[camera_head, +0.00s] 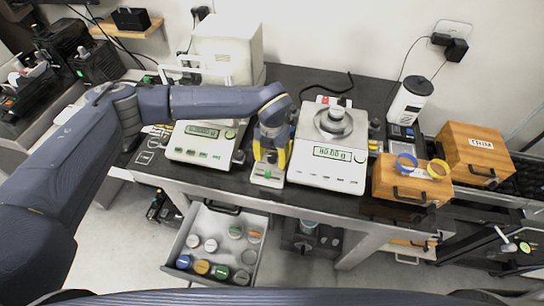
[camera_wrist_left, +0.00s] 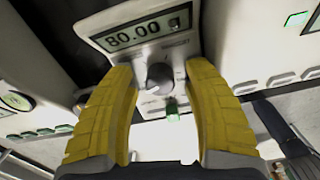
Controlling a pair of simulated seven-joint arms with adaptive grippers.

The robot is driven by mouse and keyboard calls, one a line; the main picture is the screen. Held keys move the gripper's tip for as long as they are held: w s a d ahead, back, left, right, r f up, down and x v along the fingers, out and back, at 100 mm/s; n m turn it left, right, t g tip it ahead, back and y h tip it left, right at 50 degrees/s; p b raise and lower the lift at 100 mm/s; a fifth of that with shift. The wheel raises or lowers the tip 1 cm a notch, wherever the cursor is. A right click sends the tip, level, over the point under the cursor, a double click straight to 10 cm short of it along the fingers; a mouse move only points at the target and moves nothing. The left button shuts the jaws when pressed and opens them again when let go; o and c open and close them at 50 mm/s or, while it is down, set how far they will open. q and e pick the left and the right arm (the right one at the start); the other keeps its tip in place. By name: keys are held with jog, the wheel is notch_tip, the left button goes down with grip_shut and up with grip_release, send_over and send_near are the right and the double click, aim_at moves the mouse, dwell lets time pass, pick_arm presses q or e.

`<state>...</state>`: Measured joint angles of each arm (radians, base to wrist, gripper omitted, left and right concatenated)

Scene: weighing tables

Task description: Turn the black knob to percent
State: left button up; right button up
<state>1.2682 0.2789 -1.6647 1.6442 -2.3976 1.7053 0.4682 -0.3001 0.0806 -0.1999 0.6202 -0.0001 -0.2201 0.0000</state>
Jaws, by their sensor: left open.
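The dark knob (camera_wrist_left: 159,76) is on the front of a small white scale, between my left fingers in the left wrist view. In the head view the left gripper (camera_head: 270,160) points down over the small white scale (camera_head: 268,180) and hides the knob. The knob's markings are not readable. My right gripper is not in view.
A white scale (camera_head: 195,155) stands left of the small one, and a larger scale (camera_head: 330,175) stands close on its right. Wooden boxes (camera_head: 410,185) with blue and yellow rings are farther right. An open drawer (camera_head: 215,245) with several coloured jars sticks out below.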

pick_arm(q)
jog(key=shift+c, duration=0.3)
grip_shut()
